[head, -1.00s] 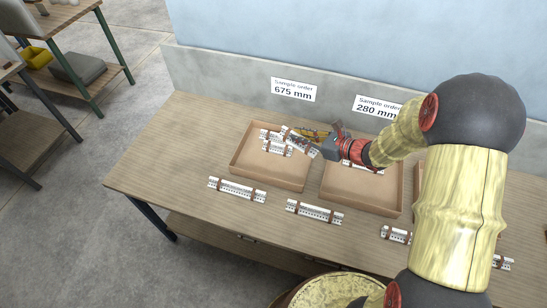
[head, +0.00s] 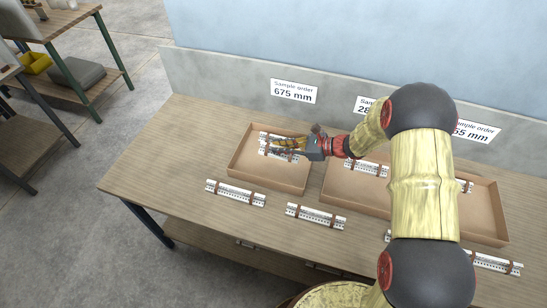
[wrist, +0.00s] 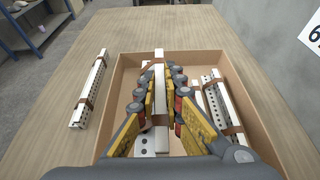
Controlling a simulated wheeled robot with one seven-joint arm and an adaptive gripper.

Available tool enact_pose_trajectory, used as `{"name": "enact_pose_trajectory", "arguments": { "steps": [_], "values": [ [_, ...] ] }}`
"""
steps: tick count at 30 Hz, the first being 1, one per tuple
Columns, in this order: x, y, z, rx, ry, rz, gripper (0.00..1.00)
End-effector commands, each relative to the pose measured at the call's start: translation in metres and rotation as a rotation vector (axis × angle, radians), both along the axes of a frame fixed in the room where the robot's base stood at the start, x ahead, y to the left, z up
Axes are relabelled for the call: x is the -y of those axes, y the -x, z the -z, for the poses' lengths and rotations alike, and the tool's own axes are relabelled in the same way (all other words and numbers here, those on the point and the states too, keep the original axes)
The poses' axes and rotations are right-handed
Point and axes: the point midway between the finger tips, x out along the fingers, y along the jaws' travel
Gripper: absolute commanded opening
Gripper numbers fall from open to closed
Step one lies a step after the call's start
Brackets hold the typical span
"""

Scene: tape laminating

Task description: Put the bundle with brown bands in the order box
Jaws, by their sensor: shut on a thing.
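My gripper (head: 280,146) is over the left cardboard box (head: 247,172), below the "675 mm" sign (head: 293,91). In the wrist view its fingers (wrist: 159,76) are shut on a white perforated rail bundle (wrist: 159,58), with a brown band just beyond the fingertips. The held bundle is low inside the box walls; I cannot tell whether it touches the floor. Another brown-banded bundle (wrist: 221,103) lies in the same box, along the right side in the wrist view. The fingers hide the middle of the held bundle.
Brown-banded bundles lie on the table in front, at left (head: 236,193) and centre (head: 315,216), with more at right. The middle box (head: 345,198) holds a bundle (head: 367,168). Another box stands right, partly behind my arm. Signs line the grey back panel.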

Motion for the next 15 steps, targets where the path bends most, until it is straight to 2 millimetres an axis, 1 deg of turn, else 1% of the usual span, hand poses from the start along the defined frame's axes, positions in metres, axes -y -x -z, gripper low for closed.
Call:
{"name": "enact_pose_trajectory", "arguments": {
  "steps": [1, 4, 7, 12, 15],
  "values": [
    [-0.006, -0.005, 0.015, -0.004, -0.001, -0.003, 0.0],
    [-0.011, -0.015, 0.028, -0.003, 0.0, 0.0, 0.0],
    [-0.015, -0.021, 0.035, -0.002, 0.0, -0.001, 0.0],
    [-0.019, -0.026, 0.041, -0.002, -0.001, 0.0, 0.0],
    [-0.023, -0.032, 0.05, -0.002, -0.001, 0.0, 0.0]
  ]
}}
